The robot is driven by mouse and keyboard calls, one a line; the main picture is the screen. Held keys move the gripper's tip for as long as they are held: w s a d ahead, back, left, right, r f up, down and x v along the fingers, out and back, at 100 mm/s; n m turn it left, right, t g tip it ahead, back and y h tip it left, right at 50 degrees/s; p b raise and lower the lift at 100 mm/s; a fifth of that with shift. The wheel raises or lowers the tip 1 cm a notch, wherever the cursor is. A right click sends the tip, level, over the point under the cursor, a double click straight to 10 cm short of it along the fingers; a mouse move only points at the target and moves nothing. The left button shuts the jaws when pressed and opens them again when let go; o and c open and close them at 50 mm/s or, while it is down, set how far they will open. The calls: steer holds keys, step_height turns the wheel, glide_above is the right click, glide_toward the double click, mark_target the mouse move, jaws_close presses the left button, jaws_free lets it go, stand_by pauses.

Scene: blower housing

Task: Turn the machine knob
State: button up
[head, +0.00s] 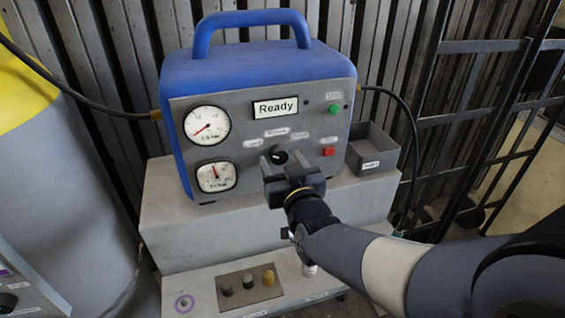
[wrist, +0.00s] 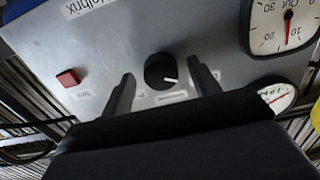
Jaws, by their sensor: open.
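The blue machine (head: 265,65) with a grey front panel stands on a grey stepped block. Its black round knob (head: 279,155) sits low in the middle of the panel, partly hidden by my gripper in the head view. In the wrist view the knob (wrist: 161,71) shows whole, with a white pointer line towards the right and slightly down. My gripper (head: 288,168) is in front of the panel. Its two fingers (wrist: 164,85) are open, one on each side of the knob, apart from it.
A small grey bin (head: 373,148) stands beside the machine. A tray with several small knobs (head: 248,287) lies on the lower step.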

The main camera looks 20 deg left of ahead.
steer(key=c, duration=1)
